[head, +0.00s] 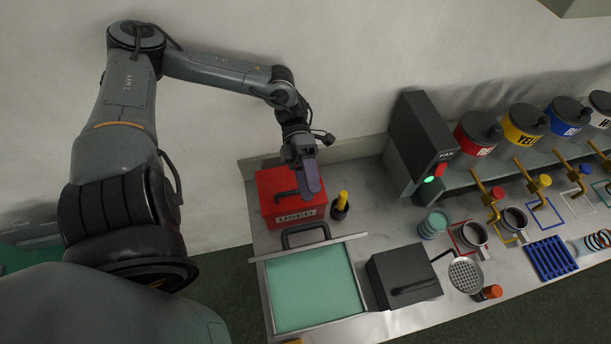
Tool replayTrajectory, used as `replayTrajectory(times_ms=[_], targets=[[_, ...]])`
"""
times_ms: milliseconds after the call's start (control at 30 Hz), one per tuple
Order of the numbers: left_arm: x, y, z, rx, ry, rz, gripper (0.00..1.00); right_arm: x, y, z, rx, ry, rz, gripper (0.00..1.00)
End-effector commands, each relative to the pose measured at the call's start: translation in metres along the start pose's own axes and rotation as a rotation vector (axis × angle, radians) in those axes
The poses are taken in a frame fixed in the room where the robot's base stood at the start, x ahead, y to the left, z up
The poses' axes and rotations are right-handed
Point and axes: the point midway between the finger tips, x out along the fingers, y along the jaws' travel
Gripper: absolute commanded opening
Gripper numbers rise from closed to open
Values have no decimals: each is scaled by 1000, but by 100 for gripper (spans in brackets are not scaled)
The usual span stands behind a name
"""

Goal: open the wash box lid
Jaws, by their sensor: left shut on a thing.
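The dark grey box (398,268) with a flat lid and a black bar handle (413,288) looks like the wash box. It stands at the front middle of the bench, and its lid looks shut. My left gripper (304,166) is up and to the left of it, well apart from it. It is shut on a purple, flat, cloth-like piece (311,181), which hangs over the right part of a red box (277,184) labelled USED. I cannot tell whether the piece touches the red box. My right gripper is not in view.
A framed green screen (315,289) with a black handle (304,236) lies left of the grey box. A yellow-topped black holder (341,205), a ladle-like strainer (466,275) and a teal-filled cup (434,224) stand nearby. A dark fan unit (414,140) and ink cans (478,133) are behind.

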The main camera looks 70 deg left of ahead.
Motion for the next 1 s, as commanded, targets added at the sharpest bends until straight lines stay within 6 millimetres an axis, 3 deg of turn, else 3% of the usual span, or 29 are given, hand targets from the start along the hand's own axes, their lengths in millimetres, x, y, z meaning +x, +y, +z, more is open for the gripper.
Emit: replayTrajectory(times_ms=[300,867,1000], targets=[[-17,5,-1,-14,-4,3,42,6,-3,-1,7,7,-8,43],[-19,7,-1,-15,-5,2,42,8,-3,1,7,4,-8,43],[-18,8,-1,-15,-5,2,22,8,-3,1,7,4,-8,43]])
